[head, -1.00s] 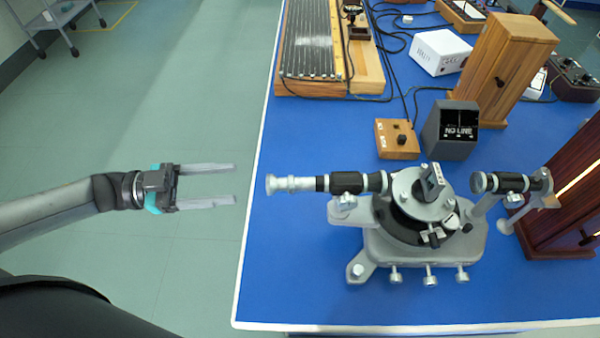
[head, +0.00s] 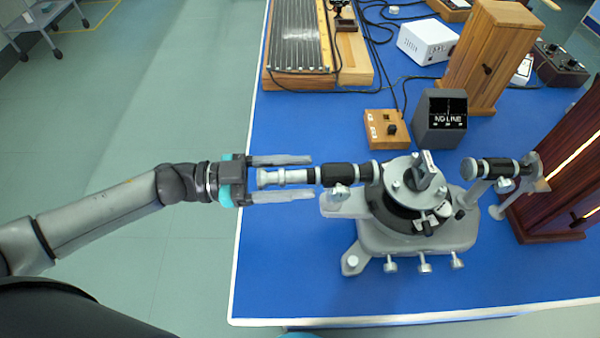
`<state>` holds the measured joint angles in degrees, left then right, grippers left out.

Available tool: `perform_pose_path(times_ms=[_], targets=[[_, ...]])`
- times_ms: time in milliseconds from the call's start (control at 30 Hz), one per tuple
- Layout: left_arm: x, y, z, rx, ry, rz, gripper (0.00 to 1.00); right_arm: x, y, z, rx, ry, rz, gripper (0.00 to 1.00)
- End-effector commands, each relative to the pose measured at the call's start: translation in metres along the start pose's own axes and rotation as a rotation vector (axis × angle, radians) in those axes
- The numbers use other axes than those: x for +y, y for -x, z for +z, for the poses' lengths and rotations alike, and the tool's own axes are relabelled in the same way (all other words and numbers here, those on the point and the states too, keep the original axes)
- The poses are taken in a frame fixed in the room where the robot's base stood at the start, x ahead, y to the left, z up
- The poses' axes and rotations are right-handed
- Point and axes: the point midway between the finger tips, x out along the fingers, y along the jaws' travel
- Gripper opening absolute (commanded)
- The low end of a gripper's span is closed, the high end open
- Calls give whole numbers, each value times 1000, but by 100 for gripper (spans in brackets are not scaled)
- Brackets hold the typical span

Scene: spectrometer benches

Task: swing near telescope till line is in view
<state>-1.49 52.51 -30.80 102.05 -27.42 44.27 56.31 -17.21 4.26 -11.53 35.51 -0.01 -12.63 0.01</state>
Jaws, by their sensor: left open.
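The spectrometer (head: 425,230) stands on the blue bench, with a round table and prism on top. Its near telescope (head: 315,175) points left, with a silver eyepiece end and a black sleeve. My left gripper (head: 282,178) is open, with one finger on the far side and one on the near side of the eyepiece end. I cannot tell whether either finger touches it. The dark display box (head: 441,119) behind reads "NO LINE". The other tube (head: 497,169) points right, towards the wooden lamp housing. My right gripper is not in view.
A small wooden control box (head: 386,129) with a knob sits behind the telescope. A wooden cabinet (head: 487,60), a white box (head: 427,41) and a ribbed tray (head: 299,40) stand farther back. A reddish lamp housing (head: 560,175) with a bright slit is at right.

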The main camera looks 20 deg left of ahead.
Motion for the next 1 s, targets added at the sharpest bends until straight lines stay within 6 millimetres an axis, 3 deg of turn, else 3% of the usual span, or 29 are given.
perform_pose_path(times_ms=[400, 933, 1000], targets=[[0, -8, 0, 0, -1, 0, 60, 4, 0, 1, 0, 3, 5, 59], [0, -8, 0, -1, -1, 0, 0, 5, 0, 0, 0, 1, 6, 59], [0, -8, 0, -1, 0, 0, 0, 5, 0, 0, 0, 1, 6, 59]])
